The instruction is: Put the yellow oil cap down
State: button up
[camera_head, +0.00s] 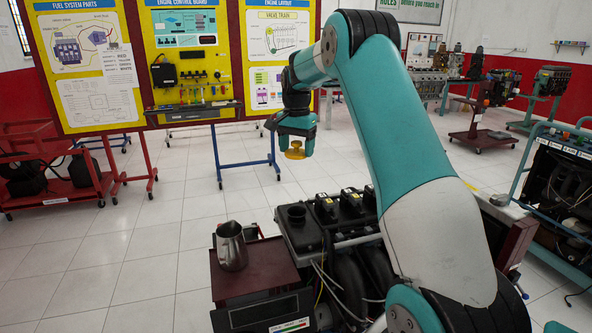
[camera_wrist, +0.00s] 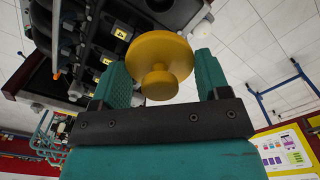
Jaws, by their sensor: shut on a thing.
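The yellow oil cap (camera_head: 295,150) is in my gripper (camera_head: 296,143), high above the engine in the head view. In the wrist view the cap (camera_wrist: 160,58) shows as a wide disc with a smaller knob, between the two teal fingers of my gripper (camera_wrist: 160,85). The gripper is shut on the cap. The engine (camera_head: 340,235) stands below, with a round black opening (camera_head: 296,214) on its top at the left. The wrist view also shows part of the engine (camera_wrist: 100,50) behind the cap.
A metal jug (camera_head: 231,246) stands on a dark red side tray (camera_head: 262,268) left of the engine. A red cart (camera_head: 55,185) is at the far left. The tiled floor (camera_head: 150,235) between is clear.

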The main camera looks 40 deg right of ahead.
jog(key=shift+r, duration=0.65)
jog(key=shift+a, duration=0.25)
jog(key=s+a+f+p, duration=0.2)
jog(key=a+f+p, duration=0.15)
jog(key=a, duration=0.45)
jog(key=p, duration=0.5)
send_over(275, 264)
notch_tip(275, 264, down, 19)
jog(key=shift+f, duration=0.15)
jog(key=shift+f+p, duration=0.75)
jog(key=shift+f, duration=1.75)
jog(key=shift+f, duration=0.1)
jog(key=o, duration=0.5)
jog(key=shift+f, duration=0.1)
jog(key=o, duration=0.4)
